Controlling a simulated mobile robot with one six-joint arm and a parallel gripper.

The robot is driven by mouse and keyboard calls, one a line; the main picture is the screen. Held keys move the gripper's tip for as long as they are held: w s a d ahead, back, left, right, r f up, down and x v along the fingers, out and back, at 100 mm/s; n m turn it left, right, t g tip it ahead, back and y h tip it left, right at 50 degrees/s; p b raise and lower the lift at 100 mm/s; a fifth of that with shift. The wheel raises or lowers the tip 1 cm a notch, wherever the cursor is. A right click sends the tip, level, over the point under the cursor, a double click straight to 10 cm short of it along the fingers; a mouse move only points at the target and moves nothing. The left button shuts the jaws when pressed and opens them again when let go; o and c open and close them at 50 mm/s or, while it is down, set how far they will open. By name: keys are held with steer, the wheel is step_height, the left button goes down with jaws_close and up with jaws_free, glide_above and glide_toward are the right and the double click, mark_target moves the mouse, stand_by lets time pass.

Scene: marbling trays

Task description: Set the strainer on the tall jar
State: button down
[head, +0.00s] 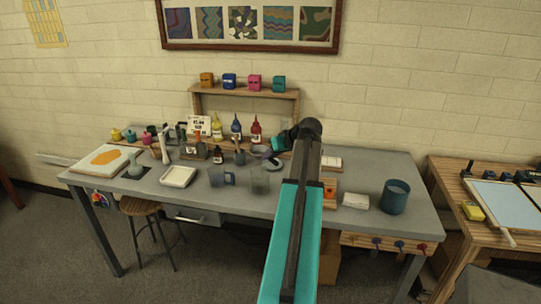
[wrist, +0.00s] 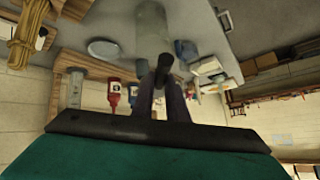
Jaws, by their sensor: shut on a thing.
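My gripper (wrist: 163,88) is shut on a dark, round-ended piece that looks like the strainer's handle (wrist: 166,64). The strainer's bowl is not clear in the wrist view. In the head view my gripper (head: 273,150) is over the back middle of the grey table, where a small round greyish shape could be the strainer, but it is too small to be sure. The clear tall jar (head: 260,181) stands upright in front of and below the gripper. It also shows as pale glass in the wrist view (wrist: 151,28), just beyond the fingertips. No strainer shows on its rim.
A grey-blue mug (head: 218,177) stands left of the jar, and a white tray (head: 178,176) further left. Colour bottles (head: 236,129) stand behind, below a wooden shelf (head: 245,93). The front edge before the jar is narrow.

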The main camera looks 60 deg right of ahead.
step_height(320, 180, down, 8)
steer(key=b, duration=0.5)
steer(key=shift+f, duration=0.2)
stand_by(0.8)
steer(key=shift+b, duration=0.3)
steer(key=c, duration=1.7)
jaws_free()
steer(key=shift+o, duration=0.2)
steer(key=b+v, duration=0.2)
steer(key=v, duration=1.1)
steer(key=shift+s+r, duration=0.2)
steer(key=shift+s, duration=0.1)
steer(key=shift+a, duration=0.15)
